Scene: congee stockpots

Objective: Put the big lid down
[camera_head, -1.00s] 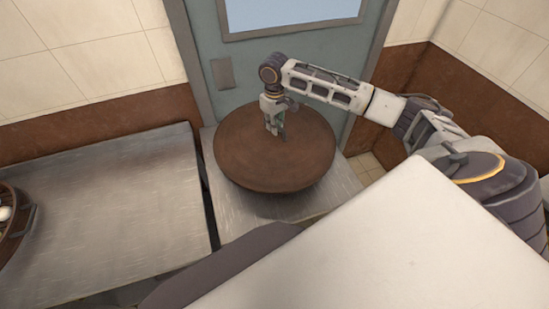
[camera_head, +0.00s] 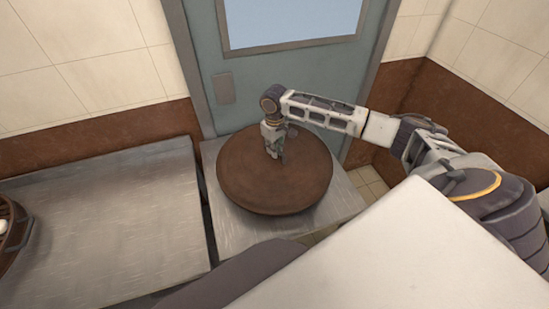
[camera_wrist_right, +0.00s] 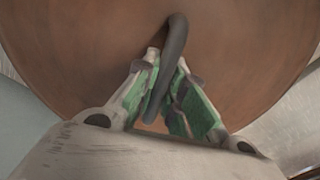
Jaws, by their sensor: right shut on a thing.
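The big lid (camera_head: 250,190) is a round brown disc over the small metal table (camera_head: 225,232) in front of the door. It also fills most of the right wrist view (camera_wrist_right: 80,60). My right gripper (camera_head: 275,153) is above the lid's middle, pointing down. In the right wrist view my right gripper (camera_wrist_right: 165,95) has its green-padded fingers shut around the dark bar handle (camera_wrist_right: 177,40). The lid looks level and low over the table; I cannot tell whether it touches the top. My left gripper does not show.
A wide metal table (camera_head: 120,215) stands to the left and is mostly bare. A brown round container (camera_head: 10,235) with something white in it sits at its left end. A blue-grey door (camera_head: 225,60) is close behind the lid.

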